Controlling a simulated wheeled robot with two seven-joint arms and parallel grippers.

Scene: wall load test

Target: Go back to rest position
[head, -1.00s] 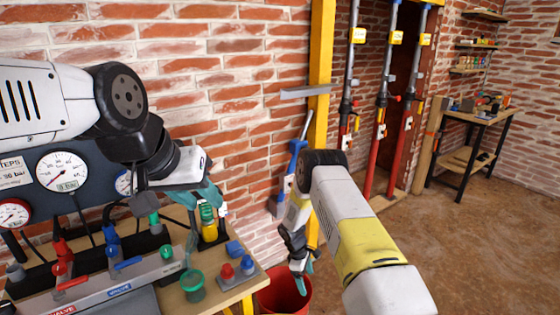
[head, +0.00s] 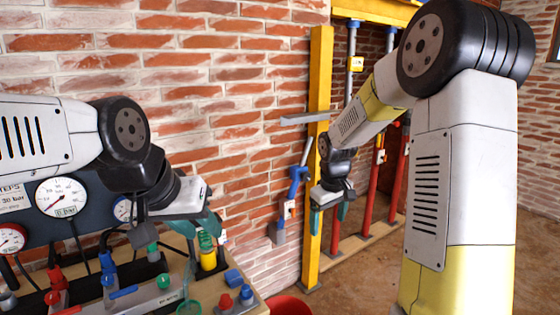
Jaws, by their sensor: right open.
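My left gripper (head: 198,224), with teal fingers, hangs over the workbench at the left, in front of the brick wall and close to a yellow and green item. Its fingers overlap in this view, so I cannot tell how far apart they are. I see nothing clearly held in it. My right gripper (head: 329,218) hangs fingers down beside the yellow post, with its two teal fingers apart and nothing between them. My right arm is raised with a bent elbow and fills much of the right side.
The workbench (head: 252,303) carries red and blue valve handles, a green-rimmed cup (head: 189,307) and a blue block (head: 234,277). A gauge panel (head: 95,234) stands behind. A yellow post (head: 317,160) and red pipes (head: 373,185) stand mid-right. A red bucket (head: 288,305) is below. Floor is open at right.

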